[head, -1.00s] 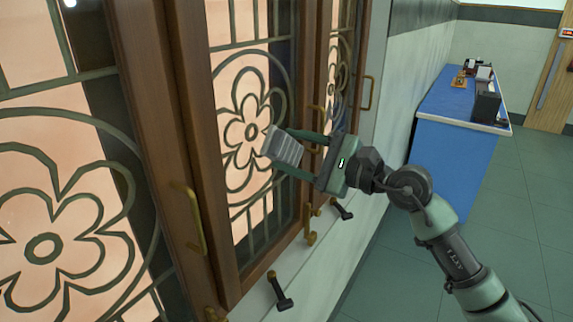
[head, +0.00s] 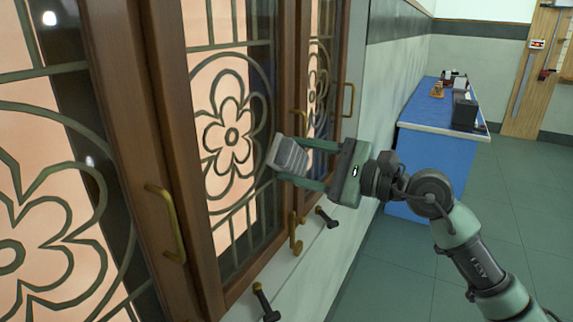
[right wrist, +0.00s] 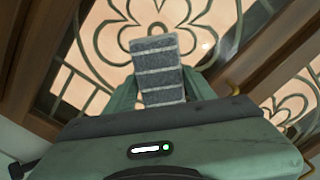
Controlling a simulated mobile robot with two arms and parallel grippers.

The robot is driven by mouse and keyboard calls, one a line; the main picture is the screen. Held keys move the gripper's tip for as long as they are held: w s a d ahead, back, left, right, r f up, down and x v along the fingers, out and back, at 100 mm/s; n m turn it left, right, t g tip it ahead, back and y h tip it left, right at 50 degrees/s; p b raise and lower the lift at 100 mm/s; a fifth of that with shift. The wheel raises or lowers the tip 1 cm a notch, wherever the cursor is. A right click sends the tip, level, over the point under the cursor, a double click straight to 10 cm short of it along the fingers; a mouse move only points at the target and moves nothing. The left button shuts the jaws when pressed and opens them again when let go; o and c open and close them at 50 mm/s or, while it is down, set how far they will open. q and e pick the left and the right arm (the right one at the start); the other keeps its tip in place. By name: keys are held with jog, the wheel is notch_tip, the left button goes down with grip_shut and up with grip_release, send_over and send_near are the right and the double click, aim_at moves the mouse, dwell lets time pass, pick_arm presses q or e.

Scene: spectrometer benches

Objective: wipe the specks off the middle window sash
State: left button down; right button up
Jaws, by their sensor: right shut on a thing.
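The middle window sash (head: 232,136) has a brown wooden frame, pale peach glass and a green flower-shaped grille. It stands left of centre in the head view, and its grille also shows behind the block in the right wrist view (right wrist: 108,48). My right gripper (head: 290,160) is shut on a grey ribbed block (head: 287,155), which shows upright between the fingers in the right wrist view (right wrist: 160,70). The block is in front of the sash's right side; I cannot tell whether it touches. Specks on the glass are too small to make out surely. My left gripper is out of view.
A brass handle (head: 166,222) sticks out from the frame on the left. Dark-handled latches (head: 265,303) (head: 327,217) stick out along the sill. A blue bench (head: 425,160) with items on it stands against the far wall. The floor at right is clear.

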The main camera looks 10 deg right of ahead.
jog(key=shift+s+d, duration=0.2)
jog(key=shift+d, duration=0.05)
jog(key=shift+s+d+f+b, duration=0.15)
jog(key=shift+s+d+b, duration=0.05)
jog(key=shift+d+b, duration=0.2)
jog(key=shift+b+v, duration=0.7)
jog(key=shift+v, duration=0.1)
jog(key=shift+s+d, duration=0.25)
